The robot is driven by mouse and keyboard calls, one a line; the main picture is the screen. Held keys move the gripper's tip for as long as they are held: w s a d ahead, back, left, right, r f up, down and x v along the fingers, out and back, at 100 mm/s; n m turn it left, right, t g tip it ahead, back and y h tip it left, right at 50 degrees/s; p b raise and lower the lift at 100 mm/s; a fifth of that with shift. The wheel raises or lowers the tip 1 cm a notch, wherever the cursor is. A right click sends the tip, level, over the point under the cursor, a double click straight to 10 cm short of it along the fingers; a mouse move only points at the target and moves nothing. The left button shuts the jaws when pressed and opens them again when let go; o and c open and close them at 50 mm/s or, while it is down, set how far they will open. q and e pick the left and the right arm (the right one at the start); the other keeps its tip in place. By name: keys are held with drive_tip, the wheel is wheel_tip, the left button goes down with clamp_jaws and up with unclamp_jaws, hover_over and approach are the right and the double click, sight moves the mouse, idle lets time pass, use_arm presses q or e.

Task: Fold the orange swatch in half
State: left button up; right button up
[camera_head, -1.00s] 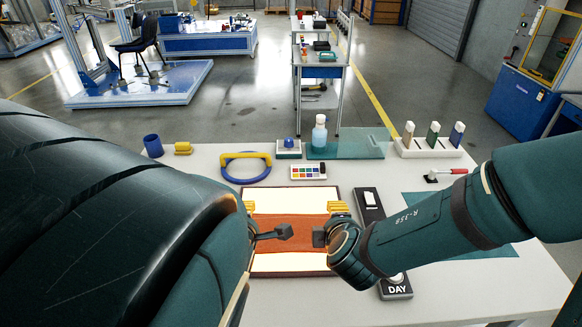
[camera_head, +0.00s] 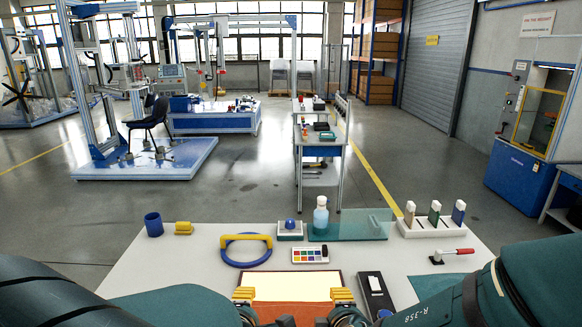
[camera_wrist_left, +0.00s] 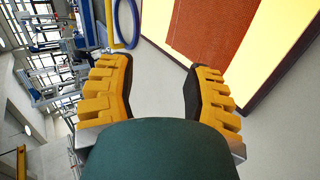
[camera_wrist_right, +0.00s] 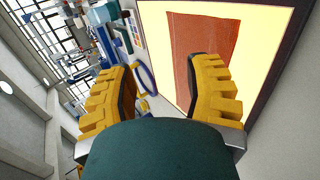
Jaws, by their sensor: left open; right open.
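The orange swatch (camera_head: 283,309) lies on a pale yellow, dark-framed board (camera_head: 290,284) at the near edge of the head view, partly cut off by the frame's bottom. It also shows in the left wrist view (camera_wrist_left: 213,30) and the right wrist view (camera_wrist_right: 199,50), where it looks flat. My left gripper (camera_head: 244,293) is at the board's left side, with its yellow fingers apart and empty. My right gripper (camera_head: 342,295) is at the board's right side, also with fingers apart and empty. Neither gripper visibly holds the swatch. Exact fingertip height is unclear.
A black device (camera_head: 376,294) stands right of the board. Behind the board are a paint palette (camera_head: 310,256), a blue ring with a yellow handle (camera_head: 246,252), a bottle (camera_head: 320,216) and a rack of bottles (camera_head: 434,222). A red-handled tool (camera_head: 452,256) is at right.

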use_arm(q)
drive_tip(key=f, duration=0.2)
drive_tip(key=w+f, duration=0.1)
drive_tip(key=f, duration=0.1)
drive_tip(key=shift+a+f, duration=0.1)
drive_tip(key=shift+f, duration=0.05)
use_arm(e)
drive_tip(key=f, duration=0.2)
drive_tip(key=w+f, duration=0.1)
drive_tip(key=f, duration=0.1)
drive_tip(key=shift+f, duration=0.15)
use_arm(q)
drive_tip(key=shift+w+f, duration=0.1)
drive_tip(key=shift+f, duration=0.65)
use_arm(e)
drive_tip(key=shift+w+f, duration=0.1)
drive_tip(key=shift+f, duration=0.65)
